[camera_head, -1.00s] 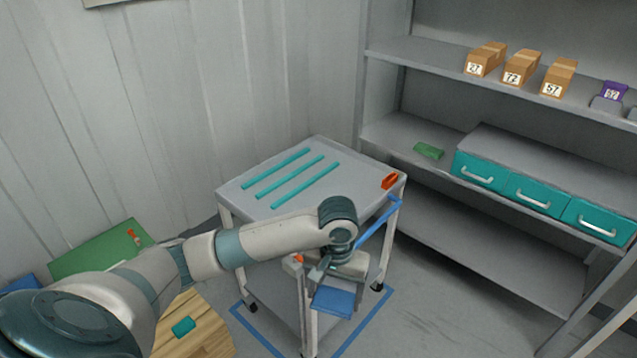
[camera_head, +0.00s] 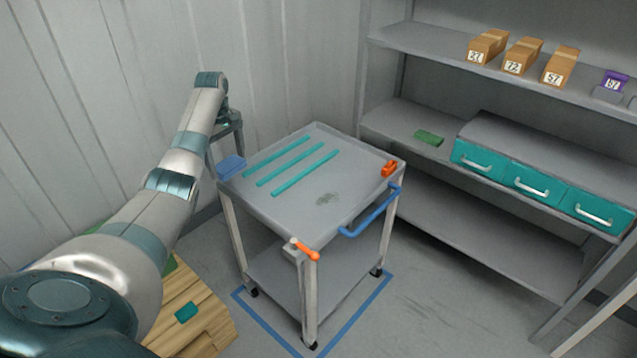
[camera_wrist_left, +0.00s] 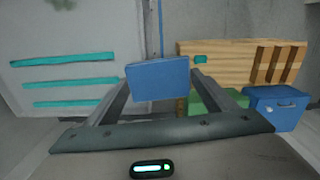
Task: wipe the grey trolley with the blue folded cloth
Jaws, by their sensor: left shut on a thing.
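The grey trolley (camera_head: 300,215) stands in the middle of the head view. My left gripper (camera_head: 228,156) is shut on the blue folded cloth (camera_head: 231,168) at the trolley's left back corner. In the left wrist view the cloth (camera_wrist_left: 157,78) sits between the fingertips, right of the trolley top (camera_wrist_left: 65,75). I cannot tell whether the cloth touches the trolley. My right gripper is in neither view.
A blue handle (camera_head: 372,215) is on the trolley's right side. Orange items sit at its right corner (camera_head: 389,168) and front corner (camera_head: 305,249). A shelf (camera_head: 430,150) stands at the right. A wooden table (camera_head: 205,320) and a blue box (camera_wrist_left: 280,110) are near the trolley.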

